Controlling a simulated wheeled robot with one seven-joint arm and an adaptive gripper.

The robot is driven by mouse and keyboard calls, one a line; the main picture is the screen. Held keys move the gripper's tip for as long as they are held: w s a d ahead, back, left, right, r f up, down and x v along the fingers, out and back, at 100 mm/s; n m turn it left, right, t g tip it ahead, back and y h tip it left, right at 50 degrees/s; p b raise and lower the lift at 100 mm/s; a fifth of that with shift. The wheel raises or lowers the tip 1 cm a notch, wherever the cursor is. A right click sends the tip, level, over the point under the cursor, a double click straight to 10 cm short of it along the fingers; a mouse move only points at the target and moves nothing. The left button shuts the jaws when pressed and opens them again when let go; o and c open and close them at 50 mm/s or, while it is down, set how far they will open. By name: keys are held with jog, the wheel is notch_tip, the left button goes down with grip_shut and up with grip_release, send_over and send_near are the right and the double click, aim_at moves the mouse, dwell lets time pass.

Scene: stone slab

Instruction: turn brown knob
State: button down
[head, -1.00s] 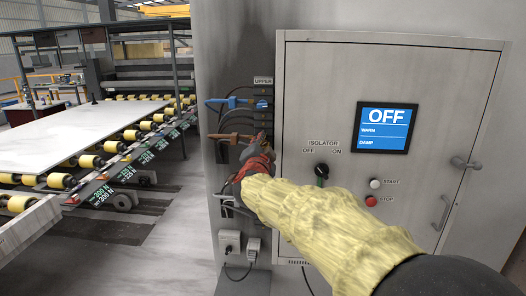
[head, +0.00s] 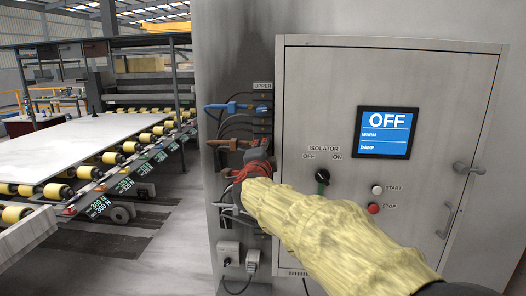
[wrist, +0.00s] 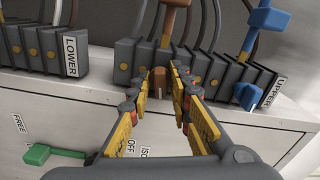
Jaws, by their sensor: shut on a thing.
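The brown knob (wrist: 160,88) sits in the row of dark blocks on the cabinet's side in the wrist view. My gripper (wrist: 161,80) has its two fingers on either side of the knob and is shut on it. In the head view my gripper (head: 259,151) reaches the same row beside the cabinet, just under the brown hose fitting (head: 228,143), and hides the knob. The wrist view also shows a brown hose fitting (wrist: 178,3) above the knob. The angle of the knob is hard to read between the fingers.
A blue knob (wrist: 247,95) is to the right, by the UPPER label (wrist: 280,90). A LOWER block group (wrist: 40,50) is to the left. The cabinet (head: 410,70) has a screen reading OFF (head: 386,120), an isolator switch (head: 322,176) and START and STOP buttons.

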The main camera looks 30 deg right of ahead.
jog(key=shift+f, duration=0.1)
jog(key=c, duration=1.9)
grip_release()
jog(key=v, duration=1.2)
